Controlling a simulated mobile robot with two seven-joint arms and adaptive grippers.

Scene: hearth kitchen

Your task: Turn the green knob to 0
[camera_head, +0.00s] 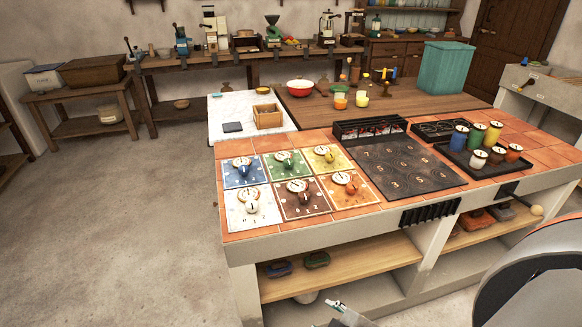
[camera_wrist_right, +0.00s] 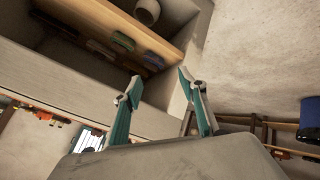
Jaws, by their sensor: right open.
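The green knob (camera_head: 289,165) sits on a green square panel (camera_head: 302,170) in the head view, in the middle of the back row of knob panels on the tiled counter. A round white dial stands right behind it. The knob's setting is too small to read. My right gripper (camera_head: 342,312) shows only in part at the bottom edge of the head view, low in front of the counter and well apart from the knob. In the right wrist view its two teal fingers (camera_wrist_right: 160,92) are spread with nothing between them. My left gripper is not in view.
Blue (camera_head: 243,173), yellow (camera_head: 333,158), white (camera_head: 252,207), brown (camera_head: 300,200) and orange (camera_head: 351,188) panels surround the green one. A black numbered plate (camera_head: 390,168) lies to the right. The counter front (camera_head: 330,232) and its shelf (camera_head: 345,262) stand near my right gripper.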

